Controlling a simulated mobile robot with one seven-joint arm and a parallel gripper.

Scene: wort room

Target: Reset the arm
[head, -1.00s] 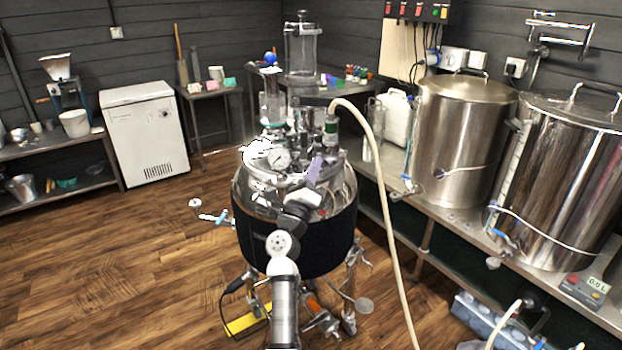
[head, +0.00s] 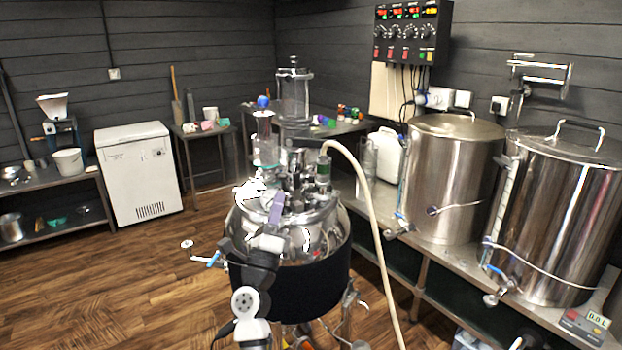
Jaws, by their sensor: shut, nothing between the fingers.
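My arm rises from the bottom of the head view, with a pale joint and a dark wrist in front of the steel kettle (head: 338,262). My gripper (head: 277,208) is at its upper end, seen from behind as a narrow purple-grey part against the kettle's lid. It is shut with nothing seen in it. The fingertips are small and partly lost against the shiny fittings, and I cannot tell how far they are from the lid.
A pale hose (head: 371,225) hangs from the kettle's top down its right side. Two large steel tanks (head: 455,180) stand on the bench at right. A white chest (head: 138,175) stands at back left. The wooden floor (head: 120,270) at left is clear.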

